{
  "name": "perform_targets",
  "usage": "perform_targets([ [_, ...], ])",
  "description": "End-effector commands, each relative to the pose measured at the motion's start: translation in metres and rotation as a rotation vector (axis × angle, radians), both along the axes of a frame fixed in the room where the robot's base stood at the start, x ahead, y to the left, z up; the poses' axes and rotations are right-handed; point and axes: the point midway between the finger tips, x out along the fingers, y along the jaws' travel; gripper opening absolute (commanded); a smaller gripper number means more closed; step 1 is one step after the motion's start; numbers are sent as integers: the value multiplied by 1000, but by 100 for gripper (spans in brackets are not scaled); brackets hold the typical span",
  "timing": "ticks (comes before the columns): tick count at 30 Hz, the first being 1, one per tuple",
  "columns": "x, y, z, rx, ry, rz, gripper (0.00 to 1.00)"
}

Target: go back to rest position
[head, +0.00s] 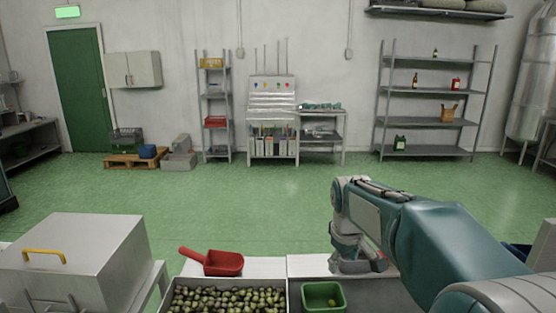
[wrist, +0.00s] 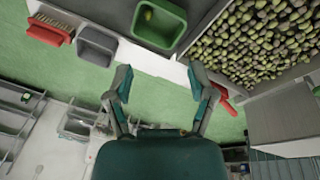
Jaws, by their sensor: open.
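My gripper (wrist: 158,80) is open in the wrist view, with both fingers apart and nothing between them. In the head view my gripper (head: 358,262) hangs low at the front right, above the white worktop (head: 262,267); its fingertips are hard to make out there. My arm reaches in from the right edge, bent down at the wrist.
A green bin (head: 323,289) holding one olive stands beside a crate of olives (head: 228,300). A red scoop (head: 222,263) lies behind the crate. The wrist view adds a grey bin (wrist: 97,47) and a red brush (wrist: 46,34). A steel box (head: 70,255) stands left.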

Motion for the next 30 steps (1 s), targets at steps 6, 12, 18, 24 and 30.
perform_targets([
  [6,-60,-3,27,41,-68,-107,71],
  [12,-115,-5,38,85,-127,-204,71],
  [18,-169,-6,38,132,-184,-299,71],
  [24,-220,-6,27,183,-239,-394,71],
  [30,-255,-6,11,224,-279,-465,71],
])
